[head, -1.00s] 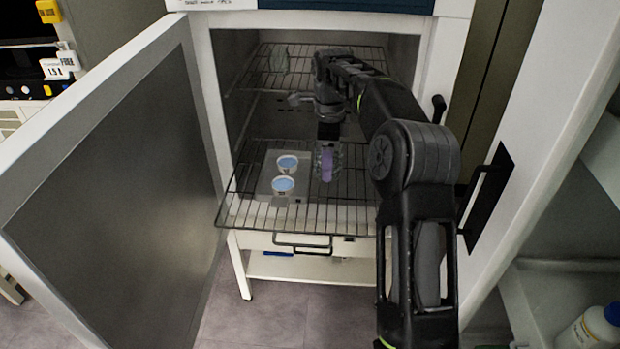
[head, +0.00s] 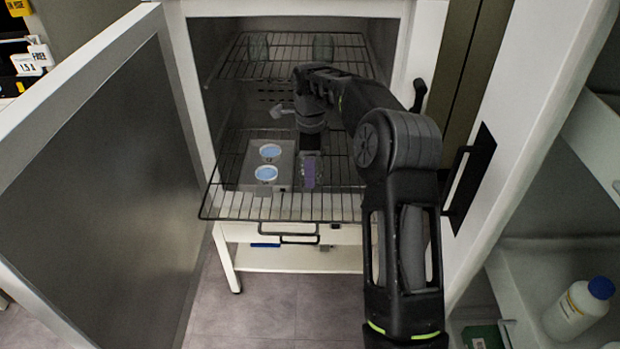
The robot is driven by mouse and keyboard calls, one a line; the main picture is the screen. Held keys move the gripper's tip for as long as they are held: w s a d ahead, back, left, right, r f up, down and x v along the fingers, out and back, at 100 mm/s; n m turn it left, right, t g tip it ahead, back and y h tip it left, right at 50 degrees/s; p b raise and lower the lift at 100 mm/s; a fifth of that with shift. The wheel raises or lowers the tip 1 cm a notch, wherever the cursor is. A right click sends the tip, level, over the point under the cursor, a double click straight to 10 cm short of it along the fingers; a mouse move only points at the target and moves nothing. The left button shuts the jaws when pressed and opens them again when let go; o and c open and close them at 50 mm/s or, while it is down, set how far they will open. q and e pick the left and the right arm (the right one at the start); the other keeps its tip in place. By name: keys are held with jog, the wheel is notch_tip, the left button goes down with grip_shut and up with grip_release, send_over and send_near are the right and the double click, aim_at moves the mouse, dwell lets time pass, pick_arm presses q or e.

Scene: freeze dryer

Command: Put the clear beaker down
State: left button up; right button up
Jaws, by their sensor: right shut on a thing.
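The clear beaker (head: 309,174), with a purple tint in its lower part, is upright under my right gripper (head: 311,152) inside the open cabinet. My right gripper reaches in from the right, points down and is shut on the beaker's upper part. The beaker is over the lower wire shelf (head: 335,207), to the right of two round dishes with blue contents (head: 269,152) (head: 265,174). I cannot tell whether its base touches the shelf. My left gripper is not in view.
The dishes rest on a flat tray (head: 246,179) on the pulled-out lower shelf. The upper wire shelf (head: 290,65) holds two clear vessels (head: 258,46) (head: 322,47). The open door (head: 110,170) stands on the left. A white bottle (head: 575,312) is at the lower right.

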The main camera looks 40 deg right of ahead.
jog(key=shift+f, duration=0.1)
notch_tip(320, 180, down, 3)
jog(key=shift+p, duration=0.35)
jog(key=shift+f, duration=0.25)
jog(key=shift+f, duration=0.2)
jog(key=o, duration=1.4)
jog(key=shift+r, duration=0.15)
